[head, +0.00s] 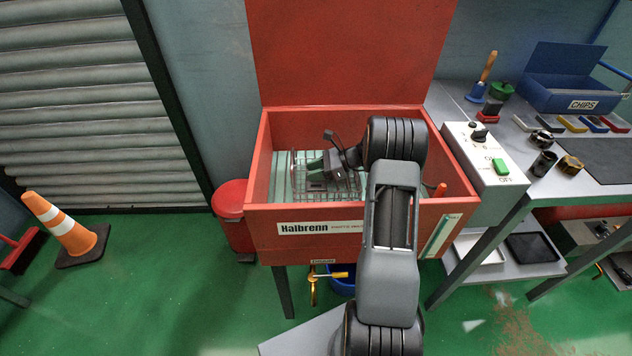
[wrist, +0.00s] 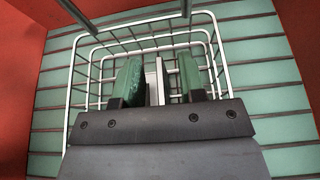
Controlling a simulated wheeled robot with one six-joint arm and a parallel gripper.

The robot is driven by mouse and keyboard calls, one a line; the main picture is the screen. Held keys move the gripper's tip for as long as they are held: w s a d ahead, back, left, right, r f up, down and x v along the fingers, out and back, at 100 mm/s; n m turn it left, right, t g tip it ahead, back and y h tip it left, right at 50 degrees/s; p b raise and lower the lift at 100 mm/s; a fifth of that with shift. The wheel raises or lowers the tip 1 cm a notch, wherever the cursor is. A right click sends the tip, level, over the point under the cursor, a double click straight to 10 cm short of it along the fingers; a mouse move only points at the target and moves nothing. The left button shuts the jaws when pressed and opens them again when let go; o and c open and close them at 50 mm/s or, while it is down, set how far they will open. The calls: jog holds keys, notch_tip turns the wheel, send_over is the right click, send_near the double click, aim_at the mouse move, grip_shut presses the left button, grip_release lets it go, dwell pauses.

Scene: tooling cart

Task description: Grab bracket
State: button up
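In the wrist view a pale grey metal piece, which looks like the bracket (wrist: 159,84), shows between the two green fingers of my gripper (wrist: 161,68). Gaps show beside it, and the fingers stand apart. I cannot tell how deep it sits between them. A wire basket (wrist: 223,68) surrounds the fingers. In the head view my gripper (head: 316,166) reaches into the red washer tub (head: 352,121), over the wire basket (head: 349,190). The bracket cannot be made out there, and my arm hides the right part of the tub.
The basket stands on a pale green slatted floor (wrist: 265,71) with red tub walls close by. A grey control box (head: 483,160) stands right of the tub. A workbench (head: 463,101) with tools and a blue chips bin (head: 570,94) is farther right.

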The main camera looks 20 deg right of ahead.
grip_shut()
dwell(0.3)
jog(key=shift+r, duration=0.1)
